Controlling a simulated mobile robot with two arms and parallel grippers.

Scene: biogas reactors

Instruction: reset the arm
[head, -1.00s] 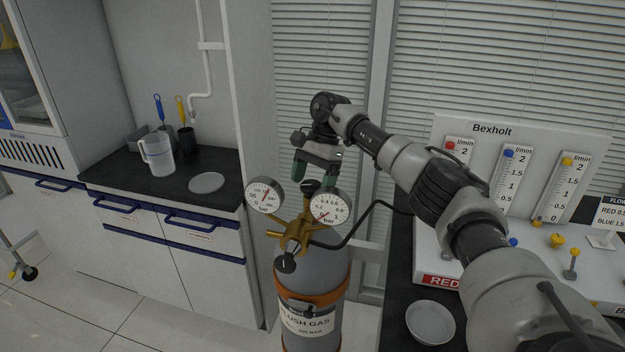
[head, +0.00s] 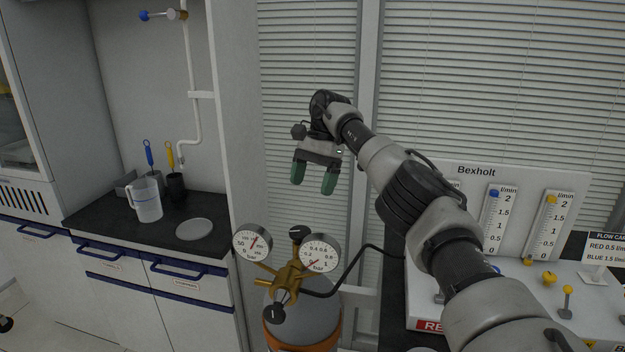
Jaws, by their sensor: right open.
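My right arm reaches in from the lower right. Its gripper (head: 313,183) hangs above the gas cylinder's brass regulator (head: 290,276), with its green fingertips pointing down. The gripper is open and empty, with a clear gap between it and the regulator. The regulator has a left gauge (head: 252,242), a right gauge (head: 320,254) and a black knob (head: 299,233) on top. The cylinder (head: 310,322) is grey with an orange band and is cut off at the bottom. My left gripper is not in view.
The Bexholt flow panel (head: 478,170) and its bench stand at the right, partly hidden by my arm. Window blinds (head: 300,60) are behind the arm.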

